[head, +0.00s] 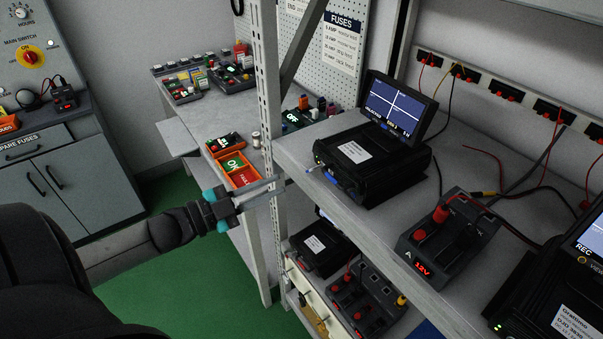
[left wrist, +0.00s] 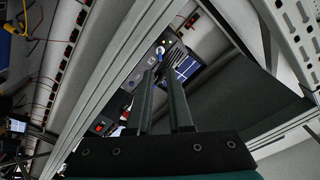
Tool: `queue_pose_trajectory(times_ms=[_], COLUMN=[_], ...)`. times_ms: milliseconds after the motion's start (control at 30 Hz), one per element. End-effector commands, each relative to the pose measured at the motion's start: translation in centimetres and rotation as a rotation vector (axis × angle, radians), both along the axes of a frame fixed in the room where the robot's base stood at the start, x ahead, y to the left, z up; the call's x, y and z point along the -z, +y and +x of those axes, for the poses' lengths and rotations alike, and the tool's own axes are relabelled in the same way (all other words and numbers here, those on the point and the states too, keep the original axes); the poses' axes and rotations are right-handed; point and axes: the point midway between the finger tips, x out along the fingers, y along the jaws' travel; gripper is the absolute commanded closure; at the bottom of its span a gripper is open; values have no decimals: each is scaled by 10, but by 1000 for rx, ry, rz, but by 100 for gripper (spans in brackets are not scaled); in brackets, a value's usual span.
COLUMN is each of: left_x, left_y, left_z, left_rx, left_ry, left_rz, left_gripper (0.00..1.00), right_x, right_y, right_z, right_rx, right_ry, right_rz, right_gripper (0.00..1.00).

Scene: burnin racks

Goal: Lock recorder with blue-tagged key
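The black recorder (head: 362,168) sits on the upper rack shelf, with its tilted screen (head: 398,107) lit blue. A small pale key-like piece (head: 311,169) sticks out at its front left corner, and a blue patch shows low on its front; I cannot tell whether that is the tag. In the left wrist view a small pale and blue piece (left wrist: 160,50) shows just beyond the fingertips, near the lit screen (left wrist: 187,67). My left gripper (head: 282,185) is open, its fingers a little apart and empty, pointing at the recorder's front from beyond the shelf edge. My right gripper is not in view.
The rack's perforated upright (head: 268,110) stands just beside my left fingers. A power supply (head: 448,230) and a second recorder (head: 550,290) share the shelf. Another unit (head: 318,247) is on the shelf below. Orange trays (head: 234,160) lie on the bench behind.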

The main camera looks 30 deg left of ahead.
Motion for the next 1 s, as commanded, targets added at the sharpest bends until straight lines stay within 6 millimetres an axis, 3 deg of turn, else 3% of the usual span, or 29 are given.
queue_pose_trajectory(times_ms=[500, 1000], left_x=[0, 0], left_y=[-26, -33], left_z=[56, 68], left_rx=[-1, -1], left_ry=[-1, 1], left_rz=[-1, -1], left_gripper=[81, 81], right_x=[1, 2], right_y=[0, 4], right_z=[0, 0], right_rx=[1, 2], right_ry=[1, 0], right_rz=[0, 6], right_gripper=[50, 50])
